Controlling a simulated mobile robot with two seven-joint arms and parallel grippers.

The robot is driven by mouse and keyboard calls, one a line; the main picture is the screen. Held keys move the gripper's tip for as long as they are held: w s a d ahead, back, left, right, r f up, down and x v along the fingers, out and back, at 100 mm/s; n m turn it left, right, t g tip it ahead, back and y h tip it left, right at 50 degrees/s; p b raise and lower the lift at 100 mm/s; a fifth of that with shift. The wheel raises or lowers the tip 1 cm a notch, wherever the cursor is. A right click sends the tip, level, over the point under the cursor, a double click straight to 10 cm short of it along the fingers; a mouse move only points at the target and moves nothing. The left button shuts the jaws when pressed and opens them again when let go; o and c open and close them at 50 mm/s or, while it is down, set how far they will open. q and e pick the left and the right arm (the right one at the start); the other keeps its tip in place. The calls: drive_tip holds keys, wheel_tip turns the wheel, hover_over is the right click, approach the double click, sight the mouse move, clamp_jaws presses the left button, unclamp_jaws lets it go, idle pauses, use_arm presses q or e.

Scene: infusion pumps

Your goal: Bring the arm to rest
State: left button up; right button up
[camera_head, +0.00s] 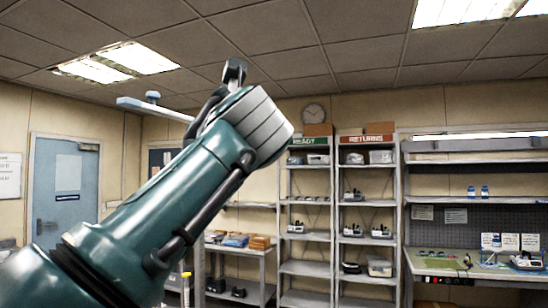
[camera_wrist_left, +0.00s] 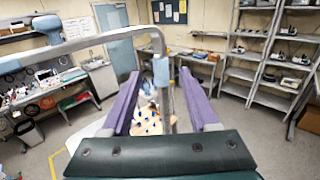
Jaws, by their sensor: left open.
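My left arm (camera_head: 165,205) comes in from the lower left of the head view and is raised across its middle, in front of the room. Its far end shows near the ceiling line, but the fingers cannot be made out there. In the left wrist view my left gripper (camera_wrist_left: 160,78) has its two purple fingers wide apart. Nothing is between them that I can see held; the floor and a pole show through the gap. My right gripper is in neither view.
Shelves marked READY (camera_head: 304,142) and RETURNS (camera_head: 366,139) hold several devices. A workbench (camera_head: 450,267) stands at the right. A blue door (camera_head: 65,190) is at the left. In the wrist view, a grey pole (camera_wrist_left: 164,90) with a horizontal bar stands close beyond the fingers.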

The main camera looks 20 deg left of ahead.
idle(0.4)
use_arm(q)
drive_tip(key=s+f+n+g+h+p, duration=0.25)
drive_tip(key=s+f+n, duration=0.35)
drive_tip(key=f, duration=0.4)
drive_tip(key=s+f+n+g+h+p, duration=0.2)
drive_tip(key=s+f+n+h, duration=0.3)
drive_tip(key=f, duration=0.6)
drive_tip(key=s+d+f+n+g+h+p, duration=0.2)
drive_tip(key=s+n, duration=0.5)
drive_tip(key=s, duration=0.5)
drive_tip(key=s+d+f+n+g+h+p, duration=0.1)
drive_tip(key=s+d+f+n+g+h, duration=0.1)
drive_tip(key=s+n, duration=0.5)
drive_tip(key=s+d+f+g, duration=0.1)
drive_tip(key=s+f, duration=0.1)
drive_tip(key=s, duration=0.3)
drive_tip(key=shift+s+d+n+p, duration=0.35)
drive_tip(key=shift+s+d+n, duration=0.05)
drive_tip(key=shift+g+h, duration=0.25)
